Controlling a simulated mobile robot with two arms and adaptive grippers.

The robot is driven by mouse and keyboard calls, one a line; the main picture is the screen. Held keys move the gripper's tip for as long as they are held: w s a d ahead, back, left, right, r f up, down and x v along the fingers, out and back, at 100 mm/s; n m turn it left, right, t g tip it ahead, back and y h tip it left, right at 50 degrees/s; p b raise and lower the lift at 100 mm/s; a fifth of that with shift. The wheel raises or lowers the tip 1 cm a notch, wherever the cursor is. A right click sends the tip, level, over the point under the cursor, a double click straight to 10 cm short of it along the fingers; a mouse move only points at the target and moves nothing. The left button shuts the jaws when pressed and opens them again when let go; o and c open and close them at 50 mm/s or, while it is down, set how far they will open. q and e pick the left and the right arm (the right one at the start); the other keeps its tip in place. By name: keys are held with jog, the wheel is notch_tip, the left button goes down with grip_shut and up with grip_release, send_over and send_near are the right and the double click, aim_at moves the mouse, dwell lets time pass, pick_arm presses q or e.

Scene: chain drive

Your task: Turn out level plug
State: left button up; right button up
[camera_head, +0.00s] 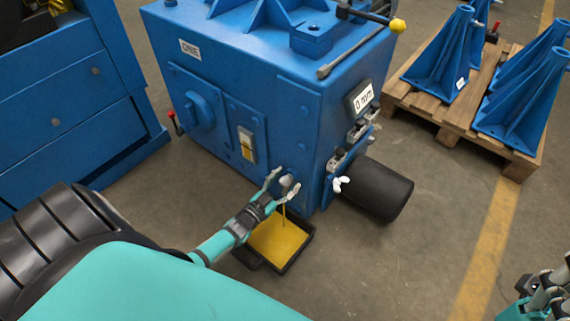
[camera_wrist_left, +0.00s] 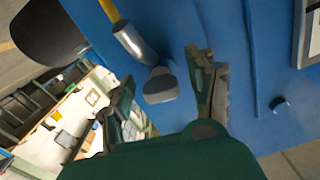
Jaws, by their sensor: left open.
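The blue gear housing (camera_head: 262,110) fills the middle of the head view. A grey plug (camera_head: 288,179) sits low on its front face. The plug also shows in the left wrist view (camera_wrist_left: 160,86) as a grey knob close to the blue wall. My left gripper (camera_head: 285,184) is open, its fingers on either side of the plug. In the left wrist view my left gripper (camera_wrist_left: 166,84) shows a gap between finger and plug on the right side. Contact on the other side is unclear. My right gripper (camera_head: 545,292) is partly in view at the lower right corner, away from the housing.
A thin yellow stream falls into a black tray (camera_head: 303,258) holding yellow oil below the plug. A metal spout (camera_wrist_left: 134,43) is beside the plug. A dark motor cylinder (camera_head: 378,190) sticks out at right. A pallet (camera_head: 440,118) with blue brackets stands farther right; floor between is clear.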

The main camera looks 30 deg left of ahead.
pick_arm(q)
jog(key=s, duration=1.2)
jog(key=shift+a, duration=0.45)
